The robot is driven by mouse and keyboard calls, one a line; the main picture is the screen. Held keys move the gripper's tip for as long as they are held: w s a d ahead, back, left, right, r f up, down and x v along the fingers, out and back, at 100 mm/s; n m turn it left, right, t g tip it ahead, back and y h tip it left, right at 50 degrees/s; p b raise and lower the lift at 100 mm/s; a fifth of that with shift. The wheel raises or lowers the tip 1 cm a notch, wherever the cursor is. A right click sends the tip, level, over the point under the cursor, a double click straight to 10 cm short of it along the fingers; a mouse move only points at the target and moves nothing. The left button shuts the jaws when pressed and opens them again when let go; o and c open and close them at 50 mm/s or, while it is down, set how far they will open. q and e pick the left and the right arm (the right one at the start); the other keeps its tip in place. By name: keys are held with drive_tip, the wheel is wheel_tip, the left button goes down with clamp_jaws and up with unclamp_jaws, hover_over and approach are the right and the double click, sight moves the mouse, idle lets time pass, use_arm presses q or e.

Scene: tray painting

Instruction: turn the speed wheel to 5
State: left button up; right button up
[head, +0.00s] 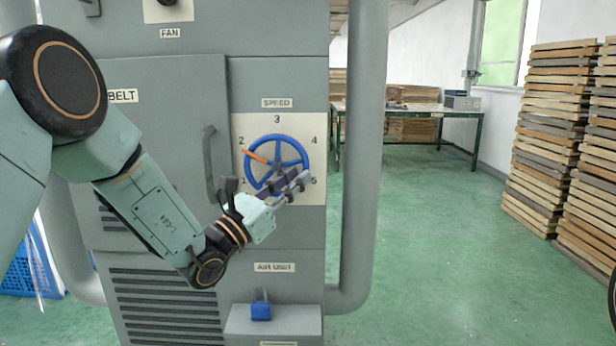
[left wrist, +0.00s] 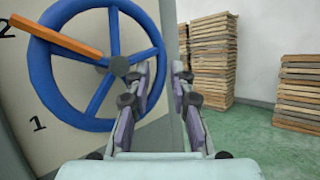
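The blue speed wheel (head: 277,137) is on a cream dial plate (head: 303,124) marked 1 to 5, under a SPEED label (head: 277,103). Its orange pointer (head: 256,157) points to the upper left, near the 2. In the left wrist view the wheel (left wrist: 40,72) fills the left side, with its orange pointer (left wrist: 60,38) towards the 2. My left gripper (head: 302,178) is at the wheel's lower right, near the 5, and covers part of the rim there. In the left wrist view its fingers (left wrist: 162,68) are apart. I cannot tell whether they touch the rim. My right gripper is out of view.
A dark door handle (head: 209,165) stands out left of the dial. A thick grey pipe (head: 361,150) runs down the machine's right side. A blue part (head: 261,310) sits on a ledge below. Wooden tray stacks (head: 545,140) stand at the right; green floor between is clear.

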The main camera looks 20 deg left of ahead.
use_arm(q)
drive_tip(key=x, duration=0.3)
drive_tip(key=shift+w+f+b, duration=0.1)
drive_tip(key=shift+f+b, duration=0.1)
drive_tip(key=shift+b, duration=0.1)
drive_tip(key=shift+w+d+r, duration=0.1)
drive_tip(key=shift+d+r, duration=0.05)
clamp_jaws()
